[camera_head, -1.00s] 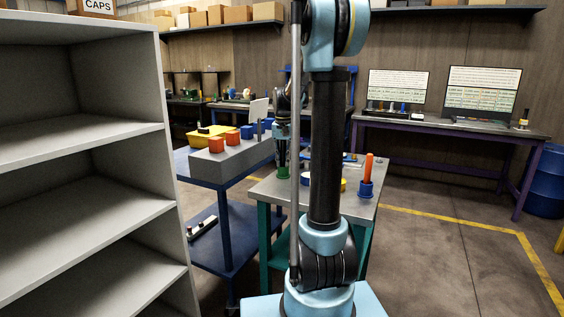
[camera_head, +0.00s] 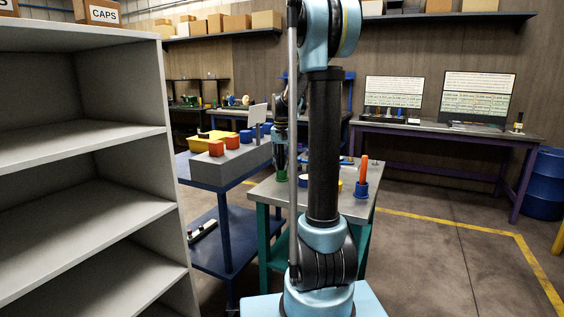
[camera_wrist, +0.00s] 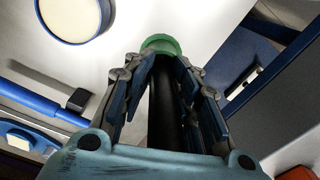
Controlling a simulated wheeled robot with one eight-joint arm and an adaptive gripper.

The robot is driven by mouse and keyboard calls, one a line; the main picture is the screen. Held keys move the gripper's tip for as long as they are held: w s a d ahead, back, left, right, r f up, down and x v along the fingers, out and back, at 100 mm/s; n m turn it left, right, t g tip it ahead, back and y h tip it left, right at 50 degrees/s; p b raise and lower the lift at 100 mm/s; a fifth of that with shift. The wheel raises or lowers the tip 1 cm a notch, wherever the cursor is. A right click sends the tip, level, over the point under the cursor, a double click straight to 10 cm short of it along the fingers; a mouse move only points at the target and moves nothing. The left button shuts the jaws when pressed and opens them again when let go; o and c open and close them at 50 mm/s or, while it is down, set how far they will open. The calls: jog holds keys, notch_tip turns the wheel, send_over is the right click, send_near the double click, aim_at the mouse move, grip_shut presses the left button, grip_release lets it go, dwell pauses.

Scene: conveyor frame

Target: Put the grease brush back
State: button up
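My gripper (camera_wrist: 166,68) points at the worktable, its fingertips closed against both sides of a black handle (camera_wrist: 166,115), which seems to be the grease brush. A green cup or ring (camera_wrist: 162,43) shows at the far end of the handle, close to the tabletop. I cannot tell whether the brush is fully inside it. In the head view the green piece (camera_head: 281,177) is on or just over the left part of the table (camera_head: 272,191), below my gripper. The bristles are hidden.
A blue holder with an orange handle (camera_head: 364,171) stands at the table's right. A blue-rimmed round tin (camera_wrist: 75,15) lies near the green piece. A grey block with red and blue pieces (camera_head: 217,170) stands at left. Grey shelves (camera_head: 90,148) fill the near left.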

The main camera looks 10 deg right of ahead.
jog(key=shift+w+f, duration=0.25)
jog(key=shift+f, duration=0.25)
jog(key=shift+a, duration=0.1)
